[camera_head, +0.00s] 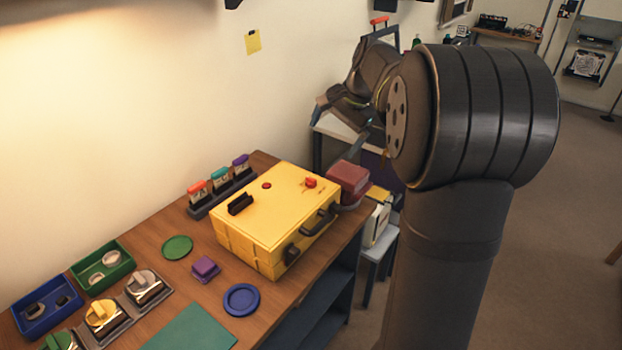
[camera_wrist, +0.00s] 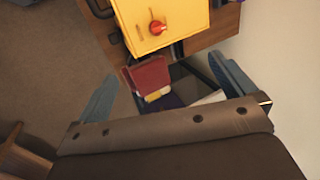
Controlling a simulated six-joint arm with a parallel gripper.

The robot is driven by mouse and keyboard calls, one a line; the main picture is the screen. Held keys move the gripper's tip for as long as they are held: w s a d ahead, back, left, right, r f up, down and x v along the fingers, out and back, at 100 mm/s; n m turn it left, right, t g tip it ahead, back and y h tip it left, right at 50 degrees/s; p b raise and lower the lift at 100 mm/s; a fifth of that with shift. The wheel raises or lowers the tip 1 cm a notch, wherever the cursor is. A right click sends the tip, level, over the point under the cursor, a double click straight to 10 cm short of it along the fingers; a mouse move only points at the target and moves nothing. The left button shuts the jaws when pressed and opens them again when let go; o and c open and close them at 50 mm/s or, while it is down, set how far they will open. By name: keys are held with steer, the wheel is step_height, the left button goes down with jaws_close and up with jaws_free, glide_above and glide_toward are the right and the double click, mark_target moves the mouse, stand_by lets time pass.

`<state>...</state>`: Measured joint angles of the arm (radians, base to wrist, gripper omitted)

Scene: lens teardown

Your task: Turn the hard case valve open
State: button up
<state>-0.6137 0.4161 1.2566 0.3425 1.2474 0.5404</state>
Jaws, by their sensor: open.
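The yellow hard case (camera_head: 272,210) lies closed on the wooden bench, its handle and latches facing the front right. Its red valve knob (camera_head: 311,183) sits on the lid near the right corner; it also shows in the wrist view (camera_wrist: 157,27). The valve's turned position is too small to tell. A smaller round red spot (camera_head: 266,185) is on the lid. My gripper (camera_wrist: 164,67) is open and empty, its two blue-grey fingers wide apart. The valve lies beyond the fingertips, and nothing touches it. In the head view my arm hides the fingers.
A dark red box (camera_head: 348,183) stands right beside the case. A rack with several coloured-topped items (camera_head: 220,190) is behind it. A purple block (camera_head: 205,269), a green disc (camera_head: 177,247), a blue dish (camera_head: 241,300) and coloured trays (camera_head: 45,304) lie to the left. The wall is close behind.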

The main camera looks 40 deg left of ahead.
steer(key=shift+v, duration=0.8)
